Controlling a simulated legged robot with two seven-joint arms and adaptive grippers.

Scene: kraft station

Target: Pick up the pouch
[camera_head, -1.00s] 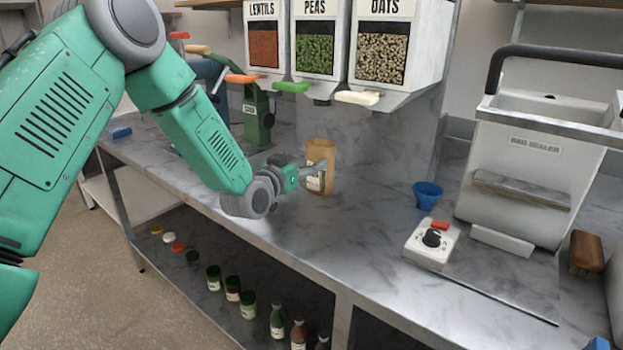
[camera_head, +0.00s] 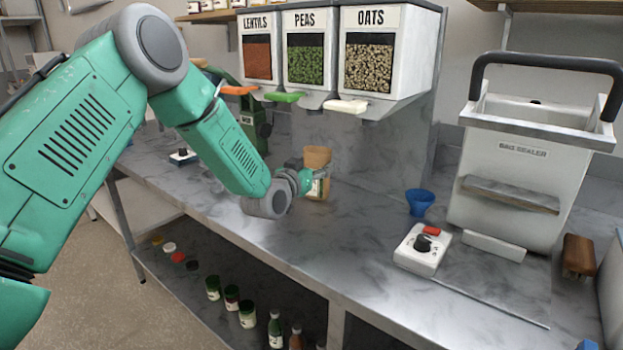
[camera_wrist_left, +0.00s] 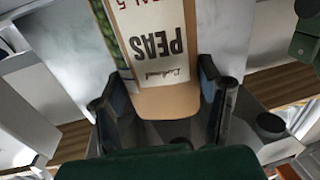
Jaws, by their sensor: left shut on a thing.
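The brown kraft pouch (camera_head: 317,157) is upright on the steel-grey counter, below and in front of the dispensers. My left gripper (camera_head: 318,175) comes in from the left and is shut on the pouch at its label. I cannot tell a gap between the pouch and the counter. In the left wrist view the pouch (camera_wrist_left: 168,104) sits between the two fingers (camera_wrist_left: 165,100), and its white label reads PEAS, upside down. The fingers touch or nearly touch its sides. The far end of the pouch is cut off by the frame. My right gripper is not in view.
Dispensers for lentils, peas and oats (camera_head: 371,60) hang above and behind the pouch. A blue cup (camera_head: 420,201), a white control box with a knob (camera_head: 422,250) and a bag sealer (camera_head: 520,180) stand to the right. The counter between pouch and control box is clear.

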